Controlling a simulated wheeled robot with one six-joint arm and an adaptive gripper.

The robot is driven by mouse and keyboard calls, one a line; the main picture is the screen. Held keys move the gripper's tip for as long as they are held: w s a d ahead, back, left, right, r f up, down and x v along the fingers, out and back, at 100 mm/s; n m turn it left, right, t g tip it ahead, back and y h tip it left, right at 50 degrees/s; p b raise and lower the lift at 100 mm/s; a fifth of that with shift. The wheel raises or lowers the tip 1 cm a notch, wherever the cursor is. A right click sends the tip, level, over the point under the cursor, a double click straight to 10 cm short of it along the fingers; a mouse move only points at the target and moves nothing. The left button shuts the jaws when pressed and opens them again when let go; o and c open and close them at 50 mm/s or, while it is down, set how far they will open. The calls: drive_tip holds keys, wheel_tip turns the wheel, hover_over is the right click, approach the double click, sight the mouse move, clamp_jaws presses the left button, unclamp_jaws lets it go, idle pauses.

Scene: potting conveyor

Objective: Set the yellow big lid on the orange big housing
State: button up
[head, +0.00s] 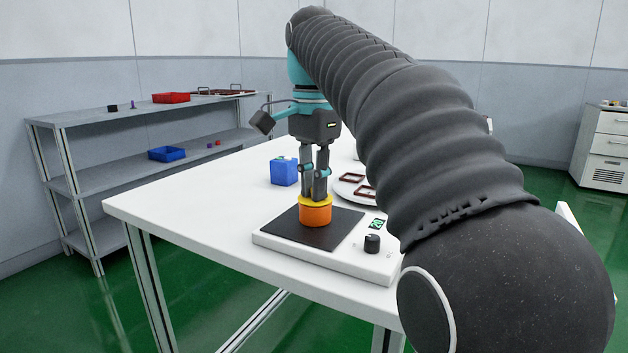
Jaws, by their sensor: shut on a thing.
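The orange big housing (316,216) stands upright on the dark plate of a white device on the table. The yellow big lid (317,202) is at the top of the housing, level and roughly centred over it. No gap shows between them, but I cannot tell from here whether the lid is fully seated. My gripper (314,194) points straight down from above and is shut on the lid. The fingers hide part of the lid's top.
The white device (347,254) has a dark knob (372,243) and a small display. A blue box (284,172) stands behind the housing, left of my gripper. A round white plate (347,188) with brown frames lies behind right. The table's left part is clear. A grey shelf (75,118) stands left.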

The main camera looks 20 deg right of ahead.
drive_tip(key=o, duration=0.8)
drive_tip(key=shift+r, duration=0.1)
drive_tip(key=shift+b, duration=0.7)
